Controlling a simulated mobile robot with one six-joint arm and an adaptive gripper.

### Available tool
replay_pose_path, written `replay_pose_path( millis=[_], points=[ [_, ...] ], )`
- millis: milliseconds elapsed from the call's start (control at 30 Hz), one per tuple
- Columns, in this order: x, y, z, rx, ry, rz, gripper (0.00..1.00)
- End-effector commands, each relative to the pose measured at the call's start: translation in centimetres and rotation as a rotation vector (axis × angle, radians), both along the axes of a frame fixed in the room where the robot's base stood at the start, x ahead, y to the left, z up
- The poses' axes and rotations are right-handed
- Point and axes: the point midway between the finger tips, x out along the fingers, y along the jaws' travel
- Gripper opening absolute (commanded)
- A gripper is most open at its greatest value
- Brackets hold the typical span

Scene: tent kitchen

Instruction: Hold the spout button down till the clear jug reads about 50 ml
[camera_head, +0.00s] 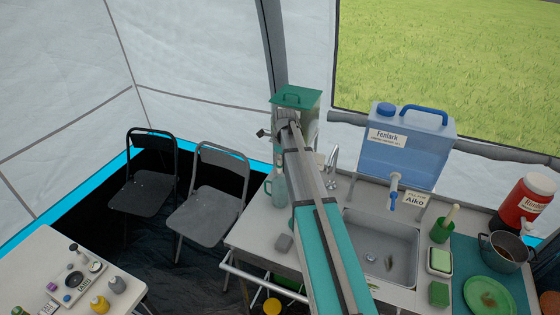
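A blue translucent water tank (405,150) labelled "Fenlark" stands behind the sink. Its white spout (396,182) has a blue tip (392,200) over the sink's back edge. A green-lidded container (297,98) stands at the back, partly behind my arm. A grey-teal handled vessel (279,188) stands left of my arm; I cannot tell if it is the clear jug. No jug reading is legible. My gripper (284,127) is at the arm's far end, near the green-lidded container; its fingers are too small to read.
My arm crosses the counter, hiding part of it left of the sink (408,237). A pot (503,252), green plate (488,295), green cup (442,230) and sponges crowd the right. Two folding chairs (208,208) and a white table (52,262) with small items are left.

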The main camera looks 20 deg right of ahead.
Motion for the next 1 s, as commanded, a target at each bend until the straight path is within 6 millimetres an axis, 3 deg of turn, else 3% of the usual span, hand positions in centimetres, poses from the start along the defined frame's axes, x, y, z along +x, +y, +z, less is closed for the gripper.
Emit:
replay_pose_path(
  millis=[1000],
  points=[
    [-0.4, -0.5, 8.7, -0.001, -0.007, 0.000, 0.00]
  ],
)
